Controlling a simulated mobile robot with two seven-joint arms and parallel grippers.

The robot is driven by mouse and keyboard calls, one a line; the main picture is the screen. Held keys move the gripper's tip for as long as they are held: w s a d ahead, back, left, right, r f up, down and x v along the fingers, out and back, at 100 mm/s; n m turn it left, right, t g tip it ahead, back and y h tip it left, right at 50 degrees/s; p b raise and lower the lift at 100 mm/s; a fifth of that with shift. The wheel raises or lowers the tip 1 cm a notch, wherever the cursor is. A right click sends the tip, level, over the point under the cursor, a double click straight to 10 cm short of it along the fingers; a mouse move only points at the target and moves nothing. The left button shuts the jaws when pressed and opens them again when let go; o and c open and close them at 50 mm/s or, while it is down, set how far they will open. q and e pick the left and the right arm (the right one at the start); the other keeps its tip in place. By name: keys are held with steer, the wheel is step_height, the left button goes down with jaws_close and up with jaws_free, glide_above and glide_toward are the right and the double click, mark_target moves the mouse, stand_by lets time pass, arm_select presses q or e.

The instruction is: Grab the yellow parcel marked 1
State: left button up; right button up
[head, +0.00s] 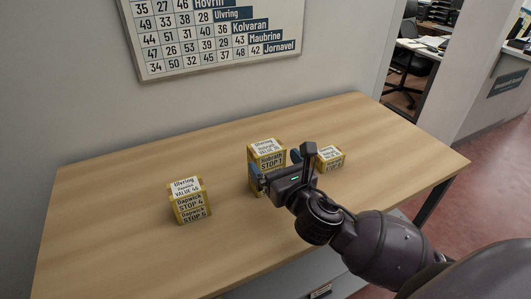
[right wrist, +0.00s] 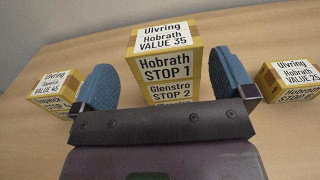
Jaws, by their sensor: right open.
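The yellow parcel marked STOP 1 (head: 265,160) is the top one of the middle stack. It bears white labels reading Hobrath and VALUE 35, and shows in the right wrist view (right wrist: 166,66) too. Below it is a yellow parcel marked STOP 2 (right wrist: 172,91), with another label partly hidden under that. My right gripper (head: 276,168) is open and empty at the near side of the stack. In the right wrist view its blue fingers stand left and right of the stack's outline; I cannot tell whether the tips reach alongside it. My left gripper is not in view.
A yellow stack marked STOP 4 over STOP 6 (head: 189,207) stands to the left. A low yellow parcel labelled VALUE 25 (head: 330,160) stands close on the right. The wooden table (head: 110,225) is otherwise bare. A number board (head: 215,38) hangs on the wall behind.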

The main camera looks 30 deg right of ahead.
mark_target(272, 154)
steer(key=shift+w+d+r, duration=0.1)
steer(key=shift+w, duration=0.9)
steer(key=shift+w+d+r, duration=0.1)
steer(key=shift+w+d, duration=0.05)
steer(key=shift+w, duration=0.8)
steer(key=shift+w+d+r, duration=0.1)
steer(key=shift+w, duration=0.9)
steer(key=c, duration=0.8)
